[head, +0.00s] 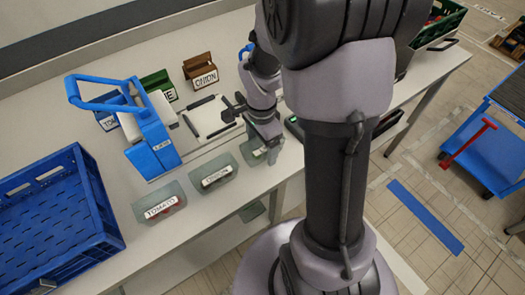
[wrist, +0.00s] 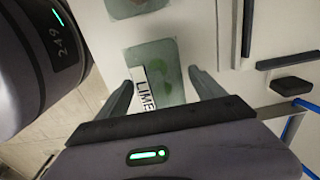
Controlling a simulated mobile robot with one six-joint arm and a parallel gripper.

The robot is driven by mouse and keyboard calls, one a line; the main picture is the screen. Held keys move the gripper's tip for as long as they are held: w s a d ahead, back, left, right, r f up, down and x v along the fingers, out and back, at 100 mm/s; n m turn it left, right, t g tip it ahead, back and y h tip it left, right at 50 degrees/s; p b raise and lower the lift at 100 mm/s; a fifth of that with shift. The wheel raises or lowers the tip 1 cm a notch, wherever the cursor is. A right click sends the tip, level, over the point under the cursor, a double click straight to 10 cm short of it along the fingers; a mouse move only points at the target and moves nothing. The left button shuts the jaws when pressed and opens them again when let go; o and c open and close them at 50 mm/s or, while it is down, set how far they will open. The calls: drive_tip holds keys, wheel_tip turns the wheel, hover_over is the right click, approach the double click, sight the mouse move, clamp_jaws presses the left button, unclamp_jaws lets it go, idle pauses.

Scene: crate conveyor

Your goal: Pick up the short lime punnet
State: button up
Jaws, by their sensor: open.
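The lime punnet (wrist: 172,62) is a translucent grey-green tray with a white LIME label and a blurred green shape inside. In the wrist view it lies ahead of and between the two fingers of my gripper (wrist: 163,88). My gripper is open, with no clear contact on the punnet. In the head view my gripper (head: 265,140) points down over the punnet (head: 250,152) at the front edge of the white table, hiding part of it. How far the fingers reach down beside its walls I cannot tell.
An onion punnet (head: 214,176) and a tomato punnet (head: 158,206) stand in a row to the left. A blue machine (head: 153,140) is behind them. A blue crate (head: 60,215) is at far left. Small labelled boxes, one brown (head: 201,70), stand at the back.

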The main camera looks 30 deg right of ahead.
drive_tip(key=shift+f, duration=0.85)
drive_tip(key=shift+r, duration=0.15)
drive_tip(key=c, duration=1.4)
drive_tip(key=shift+r, duration=0.1)
drive_tip(key=shift+c, duration=0.2)
